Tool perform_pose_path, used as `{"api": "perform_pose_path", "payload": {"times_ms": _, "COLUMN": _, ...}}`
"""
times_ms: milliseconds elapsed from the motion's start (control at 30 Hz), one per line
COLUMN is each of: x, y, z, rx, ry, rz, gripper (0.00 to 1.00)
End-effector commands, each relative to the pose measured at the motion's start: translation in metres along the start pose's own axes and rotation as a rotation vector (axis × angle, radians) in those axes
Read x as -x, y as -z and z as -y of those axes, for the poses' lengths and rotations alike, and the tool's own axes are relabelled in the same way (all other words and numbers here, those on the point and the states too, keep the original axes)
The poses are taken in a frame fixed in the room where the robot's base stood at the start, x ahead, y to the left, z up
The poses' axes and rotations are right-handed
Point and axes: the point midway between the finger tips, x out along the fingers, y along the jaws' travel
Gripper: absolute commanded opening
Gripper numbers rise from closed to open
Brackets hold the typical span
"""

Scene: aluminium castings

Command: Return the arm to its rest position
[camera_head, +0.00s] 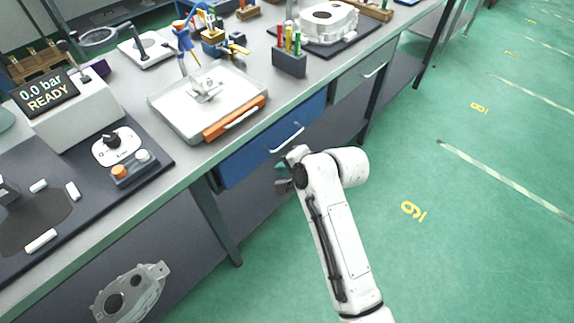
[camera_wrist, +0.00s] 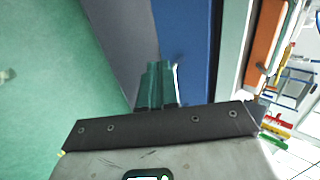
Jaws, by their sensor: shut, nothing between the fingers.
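My white arm rises from the bottom of the head view, in front of the workbench (camera_head: 195,160), and bends at its top near the blue drawer (camera_head: 262,145). The blue drawer front (camera_wrist: 183,45) lies just beyond the fingertips there. I cannot tell the exact gap to it.
A pen holder (camera_head: 289,62), a casting (camera_head: 326,22) and a READY display (camera_head: 47,93) stand there too. Another casting (camera_head: 128,292) is low under the bench. Green floor (camera_head: 450,230) at right is clear.

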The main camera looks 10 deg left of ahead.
Motion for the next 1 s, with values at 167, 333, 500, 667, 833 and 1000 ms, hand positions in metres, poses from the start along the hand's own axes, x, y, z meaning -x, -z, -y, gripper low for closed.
{"api": "perform_pose_path", "payload": {"times_ms": 167, "x": 0.01, "y": 0.0, "z": 0.0, "rx": 0.0, "ry": 0.0, "rz": 0.0, "gripper": 0.0}}
{"api": "perform_pose_path", "payload": {"times_ms": 333, "x": 0.011, "y": 0.0, "z": 0.0, "rx": 0.0, "ry": -0.001, "rz": 0.0, "gripper": 0.0}}
{"api": "perform_pose_path", "payload": {"times_ms": 500, "x": 0.018, "y": 0.002, "z": -0.022, "rx": 0.027, "ry": -0.029, "rz": -0.011, "gripper": 0.0}}
{"api": "perform_pose_path", "payload": {"times_ms": 667, "x": 0.052, "y": 0.005, "z": -0.099, "rx": 0.143, "ry": -0.145, "rz": -0.044, "gripper": 0.0}}
{"api": "perform_pose_path", "payload": {"times_ms": 833, "x": 0.115, "y": -0.005, "z": -0.2, "rx": 0.303, "ry": -0.328, "rz": -0.053, "gripper": 0.0}}
{"api": "perform_pose_path", "payload": {"times_ms": 1000, "x": 0.19, "y": -0.032, "z": -0.286, "rx": 0.438, "ry": -0.518, "rz": -0.011, "gripper": 0.0}}
